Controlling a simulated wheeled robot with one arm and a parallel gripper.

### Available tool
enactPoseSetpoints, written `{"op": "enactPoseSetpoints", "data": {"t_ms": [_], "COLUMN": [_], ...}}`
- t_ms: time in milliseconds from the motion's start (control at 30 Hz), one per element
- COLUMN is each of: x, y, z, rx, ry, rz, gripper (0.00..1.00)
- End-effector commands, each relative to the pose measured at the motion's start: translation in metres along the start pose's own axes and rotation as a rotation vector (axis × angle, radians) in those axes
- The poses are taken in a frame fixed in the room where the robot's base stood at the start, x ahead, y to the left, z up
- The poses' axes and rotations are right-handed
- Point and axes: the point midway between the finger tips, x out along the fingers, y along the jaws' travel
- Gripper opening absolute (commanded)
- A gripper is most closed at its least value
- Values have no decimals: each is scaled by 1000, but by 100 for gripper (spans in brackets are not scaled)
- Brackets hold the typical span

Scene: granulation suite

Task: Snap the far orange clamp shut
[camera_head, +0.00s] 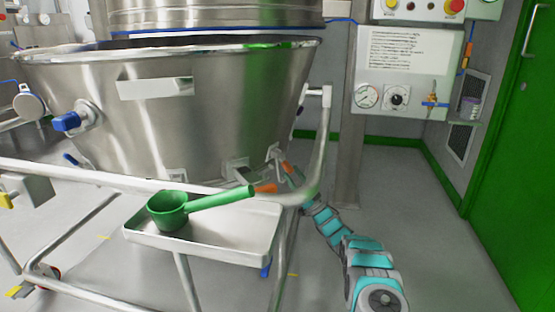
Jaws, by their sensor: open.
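Two orange clamp handles show low on the right side of the steel bowl. The nearer orange clamp (265,188) sticks out to the right from a metal bracket (237,171). The farther orange clamp (287,167) is small and slants down from a second bracket (274,152). My teal and grey arm reaches up from the lower right, and my gripper (295,179) is at its far end, close beside the far clamp. The gripper is open. It is small and partly behind the rail, so I cannot tell whether it touches the clamp.
The steel bowl (150,100) stands in a tubular frame, whose rail (323,140) curves close to my arm. A green scoop (168,211) lies on a steel tray (240,243) in front. A control panel (405,70) and a green door (515,150) are right; floor there is clear.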

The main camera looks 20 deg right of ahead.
Motion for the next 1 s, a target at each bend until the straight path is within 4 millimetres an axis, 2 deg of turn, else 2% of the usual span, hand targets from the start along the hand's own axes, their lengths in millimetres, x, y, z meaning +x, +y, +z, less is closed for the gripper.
{"op": "enactPoseSetpoints", "data": {"t_ms": [167,533,867,1000], "x": [17,69,75,75], "y": [-1,0,0,0], "z": [0,-1,-1,-1], "rx": [0,-2,-1,-1], "ry": [2,2,1,1], "rz": [-4,-2,0,0], "gripper": [68,68,68,52]}}
